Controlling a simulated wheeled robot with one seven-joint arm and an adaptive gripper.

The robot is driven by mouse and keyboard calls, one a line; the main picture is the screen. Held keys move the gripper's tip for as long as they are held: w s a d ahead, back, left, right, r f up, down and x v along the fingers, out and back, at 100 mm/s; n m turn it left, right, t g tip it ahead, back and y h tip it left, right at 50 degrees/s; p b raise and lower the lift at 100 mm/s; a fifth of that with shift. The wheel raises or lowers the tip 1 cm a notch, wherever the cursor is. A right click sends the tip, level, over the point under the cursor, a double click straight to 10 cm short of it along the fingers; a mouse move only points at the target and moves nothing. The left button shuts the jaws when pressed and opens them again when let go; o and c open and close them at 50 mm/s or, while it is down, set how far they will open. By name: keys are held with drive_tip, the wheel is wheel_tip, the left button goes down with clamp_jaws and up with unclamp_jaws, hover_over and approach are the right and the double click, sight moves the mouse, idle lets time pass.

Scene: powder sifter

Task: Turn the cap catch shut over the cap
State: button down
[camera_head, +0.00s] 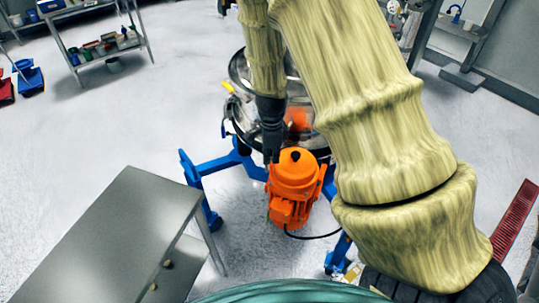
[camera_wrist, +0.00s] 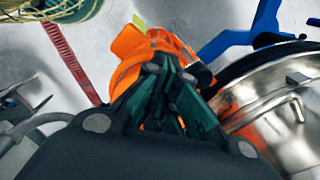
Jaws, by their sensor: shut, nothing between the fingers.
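The powder sifter (camera_head: 240,72) is a round, shiny steel vessel on a blue frame, partly hidden behind my arm. Its steel rim and side (camera_wrist: 270,110) fill the right of the wrist view, with small metal fittings on it. An orange motor (camera_head: 292,190) with a dark spot on top stands in front of the sifter. My gripper (camera_head: 271,160) points down between the vessel and the motor. In the wrist view my gripper (camera_wrist: 172,75) is shut and empty, with the orange motor (camera_wrist: 135,50) behind its fingers. I cannot make out the cap catch or its cap for certain.
A bare steel table (camera_head: 120,225) stands at the lower left. Blue frame legs (camera_head: 215,168) spread around the motor. A yellow piece (camera_head: 228,87) sticks out at the vessel's left. A shelf cart (camera_head: 100,45) with containers is at the back left. The floor between is clear.

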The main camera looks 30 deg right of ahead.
drive_tip(key=shift+f+b, duration=0.35)
drive_tip(key=shift+f, duration=0.6)
drive_tip(key=shift+s+f, duration=0.1)
